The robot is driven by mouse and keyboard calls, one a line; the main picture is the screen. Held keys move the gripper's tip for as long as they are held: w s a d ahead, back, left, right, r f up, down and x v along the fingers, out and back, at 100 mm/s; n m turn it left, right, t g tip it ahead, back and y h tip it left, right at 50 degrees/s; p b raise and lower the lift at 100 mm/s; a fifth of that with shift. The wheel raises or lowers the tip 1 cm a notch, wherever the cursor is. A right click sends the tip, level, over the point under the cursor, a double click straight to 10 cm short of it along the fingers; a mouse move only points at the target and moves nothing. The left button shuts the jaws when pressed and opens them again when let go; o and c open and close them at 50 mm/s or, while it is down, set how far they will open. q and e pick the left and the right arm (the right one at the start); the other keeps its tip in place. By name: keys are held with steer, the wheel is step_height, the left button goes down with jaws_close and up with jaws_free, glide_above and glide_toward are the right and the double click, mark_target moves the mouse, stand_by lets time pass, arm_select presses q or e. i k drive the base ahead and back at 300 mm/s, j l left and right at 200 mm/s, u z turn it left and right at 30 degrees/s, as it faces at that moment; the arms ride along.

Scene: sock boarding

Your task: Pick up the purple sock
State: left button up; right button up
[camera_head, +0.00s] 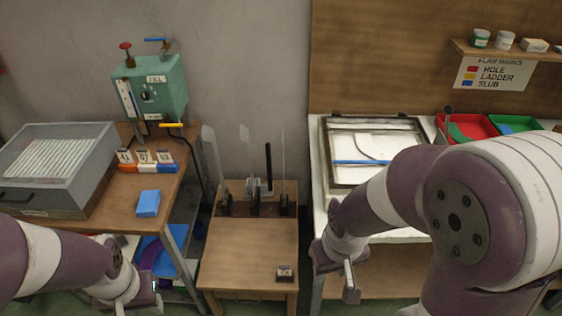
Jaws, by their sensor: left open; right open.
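A dark purple piece of cloth (151,254), which looks like the purple sock, lies among blue items on a low shelf under the left table. It is partly hidden by my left arm and the table. My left gripper (142,303) is open and empty at the bottom edge, in front of and below the purple cloth in the picture, apart from it as far as I can tell. My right gripper (337,272) is open and empty, between the small wooden table and the right bench.
The left table (112,197) carries a grey box, a green machine (150,88), number tags and a blue block (148,203). A low wooden table (245,250) with upright boards stands in the middle. The right bench (318,170) holds a framed panel and red and green trays.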

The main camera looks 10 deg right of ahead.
mark_target(148, 259)
steer(key=k+l, duration=0.1)
steer(key=l, duration=0.35)
steer(key=k+l, duration=0.1)
steer(key=l, duration=0.75)
steer(key=u, duration=1.2)
steer(key=k+j, duration=0.05)
steer(key=j, duration=0.05)
